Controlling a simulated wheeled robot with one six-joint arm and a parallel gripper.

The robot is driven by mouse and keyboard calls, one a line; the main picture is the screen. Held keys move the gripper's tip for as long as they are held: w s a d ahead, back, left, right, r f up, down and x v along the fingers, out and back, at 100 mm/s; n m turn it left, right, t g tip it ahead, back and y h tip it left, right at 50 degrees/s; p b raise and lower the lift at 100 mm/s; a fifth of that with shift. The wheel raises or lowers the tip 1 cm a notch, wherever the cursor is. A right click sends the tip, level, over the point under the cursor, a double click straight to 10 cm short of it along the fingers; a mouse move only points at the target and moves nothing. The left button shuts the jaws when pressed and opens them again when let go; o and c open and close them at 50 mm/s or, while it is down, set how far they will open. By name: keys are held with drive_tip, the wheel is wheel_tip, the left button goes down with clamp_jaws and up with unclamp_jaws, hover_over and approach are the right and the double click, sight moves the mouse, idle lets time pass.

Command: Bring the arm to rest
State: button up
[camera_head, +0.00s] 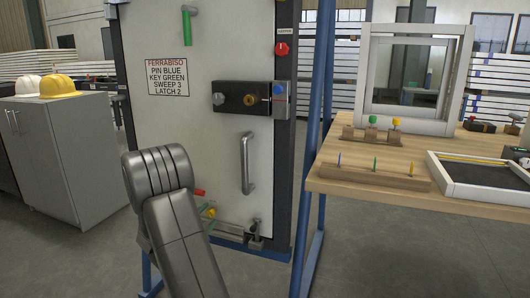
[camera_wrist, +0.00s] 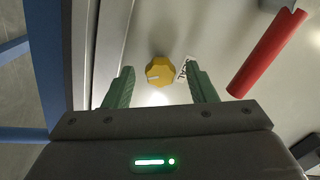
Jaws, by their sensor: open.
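My arm (camera_head: 165,205) reaches up in front of the lower left of the white door (camera_head: 220,150), in the head view. My gripper (camera_wrist: 160,72) shows in the wrist view with its two green fingers spread apart and nothing held between them. A yellow octagonal knob (camera_wrist: 160,71) appears in the gap between the fingers, on the pale surface beyond; I cannot tell how far off it is. A red cylindrical handle (camera_wrist: 267,53) is to the right of the fingers. In the head view my arm hides part of the door's lower fittings, and my gripper cannot be made out.
The door has a black lock box (camera_head: 241,97), a grey pull handle (camera_head: 247,162) and a sign (camera_head: 167,77). A blue post (camera_head: 318,130) stands right of it, beside a wooden workbench (camera_head: 400,190). A grey cabinet (camera_head: 70,150) with hard hats is at left.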

drive_tip(key=n+p, duration=0.3)
drive_tip(key=shift+r+n, duration=0.25)
drive_tip(key=shift+n, duration=0.15)
drive_tip(key=n+p, duration=0.2)
drive_tip(key=shift+f+n+p, duration=0.15)
drive_tip(key=shift+n+p, duration=0.15)
drive_tip(key=shift+p, duration=0.05)
drive_tip(key=shift+f, duration=0.1)
